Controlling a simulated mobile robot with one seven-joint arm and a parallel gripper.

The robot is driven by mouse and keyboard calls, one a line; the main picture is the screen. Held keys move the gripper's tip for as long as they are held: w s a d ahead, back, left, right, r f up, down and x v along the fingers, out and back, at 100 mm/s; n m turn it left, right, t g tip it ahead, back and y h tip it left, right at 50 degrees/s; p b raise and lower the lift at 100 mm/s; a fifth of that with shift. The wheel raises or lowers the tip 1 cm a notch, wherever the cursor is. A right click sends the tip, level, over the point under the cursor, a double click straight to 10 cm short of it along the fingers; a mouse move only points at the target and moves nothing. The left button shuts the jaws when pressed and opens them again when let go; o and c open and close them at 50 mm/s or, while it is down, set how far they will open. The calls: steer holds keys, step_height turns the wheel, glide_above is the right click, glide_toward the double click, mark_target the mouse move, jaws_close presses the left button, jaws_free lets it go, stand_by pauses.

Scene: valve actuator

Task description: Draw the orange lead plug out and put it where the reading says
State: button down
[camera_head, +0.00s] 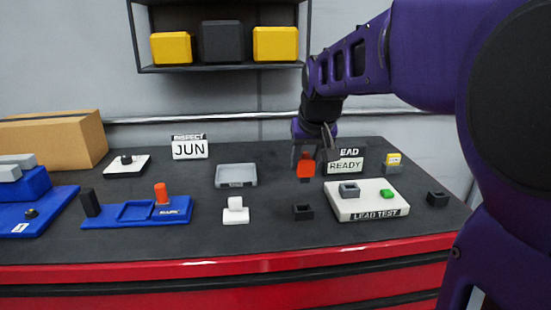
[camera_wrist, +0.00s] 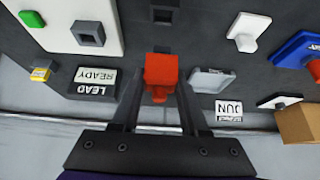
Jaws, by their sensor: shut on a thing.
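The orange lead plug (camera_head: 306,170) is between the fingers of my gripper (camera_head: 313,157), which is shut on it. In the wrist view the plug (camera_wrist: 160,72) sits between the two dark fingers. It appears held clear of the bench. The white lead test block (camera_head: 372,207) has a grey socket (camera_head: 349,189) with an open hole and a green button (camera_head: 387,194). The display behind it (camera_head: 345,163) reads LEAD READY. One small black socket (camera_head: 302,212) stands left of the block, another (camera_head: 437,198) right of it. The left one shows an open hole in the wrist view (camera_wrist: 162,12).
A grey tray (camera_head: 236,176), a white part (camera_head: 235,211) and a blue MARK fixture (camera_head: 137,212) with an orange-topped peg lie to the left. An INSPECT JUN sign (camera_head: 190,148) stands behind. A yellow-topped item (camera_head: 393,160) is behind right. A cardboard box (camera_head: 60,137) is far left.

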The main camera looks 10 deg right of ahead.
mark_target(305, 180)
steer(key=shift+f, duration=0.1)
steer(key=shift+f+b, duration=2.25)
steer(key=shift+f, duration=0.6)
steer(key=shift+f+b, duration=0.5)
steer(key=shift+f, duration=0.25)
steer(key=shift+f, duration=0.7)
steer(key=shift+c, duration=1.7)
jaws_free()
steer(key=shift+r, duration=0.1)
